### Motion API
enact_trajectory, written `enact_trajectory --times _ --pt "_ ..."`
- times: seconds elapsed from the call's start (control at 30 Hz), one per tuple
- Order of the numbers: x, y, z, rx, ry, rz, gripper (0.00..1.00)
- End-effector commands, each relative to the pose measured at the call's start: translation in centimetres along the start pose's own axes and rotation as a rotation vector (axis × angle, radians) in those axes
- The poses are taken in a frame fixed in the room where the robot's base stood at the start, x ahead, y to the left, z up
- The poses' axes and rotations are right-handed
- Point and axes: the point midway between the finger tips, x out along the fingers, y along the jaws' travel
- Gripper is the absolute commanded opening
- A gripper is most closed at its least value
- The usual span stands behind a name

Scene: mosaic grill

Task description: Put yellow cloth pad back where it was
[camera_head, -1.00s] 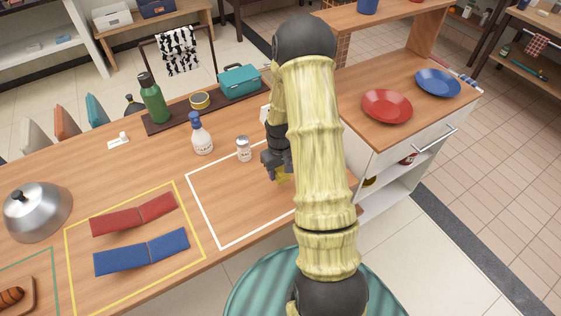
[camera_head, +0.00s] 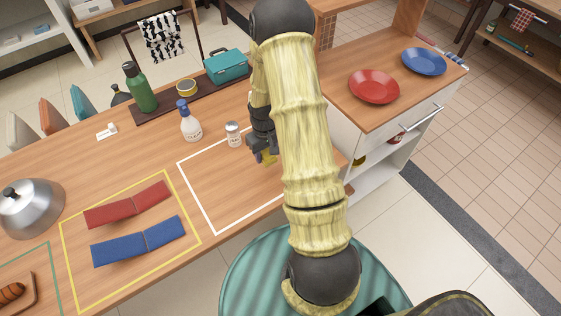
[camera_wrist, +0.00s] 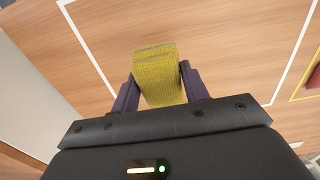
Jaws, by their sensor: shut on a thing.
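The yellow cloth pad (camera_wrist: 159,75) is folded and pinched between the two fingers of my gripper (camera_wrist: 160,88) in the wrist view. In the head view the pad (camera_head: 268,158) shows as a small yellow patch below my gripper (camera_head: 262,150), partly hidden by my arm. It is over the white-outlined area (camera_head: 216,234) of the wooden counter. I cannot tell whether the pad touches the counter.
A red pad (camera_head: 128,205) and a blue pad (camera_head: 138,241) lie in the yellow-outlined area (camera_head: 67,255) to the left. A salt shaker (camera_head: 234,134) and a white bottle (camera_head: 190,122) stand close by. A metal dome (camera_head: 30,208) stands at far left.

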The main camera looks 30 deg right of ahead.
Motion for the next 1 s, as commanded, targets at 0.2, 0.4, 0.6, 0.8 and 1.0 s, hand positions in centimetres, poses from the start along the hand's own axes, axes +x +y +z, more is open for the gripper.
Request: enact_trajectory --times 0.2,0.4,0.6,0.8,1.0 --pt "3.3 -6.4 -1.5 0.014 -0.003 -0.001 0.23" --pt "5.5 -10.7 -1.9 0.043 -0.001 0.0 0.23" --pt "5.7 -11.2 -1.9 0.051 0.002 0.0 0.23" --pt "5.7 -11.3 -1.9 0.047 0.001 0.0 0.23" --pt "5.7 -11.2 -1.9 0.049 0.001 0.0 0.23"
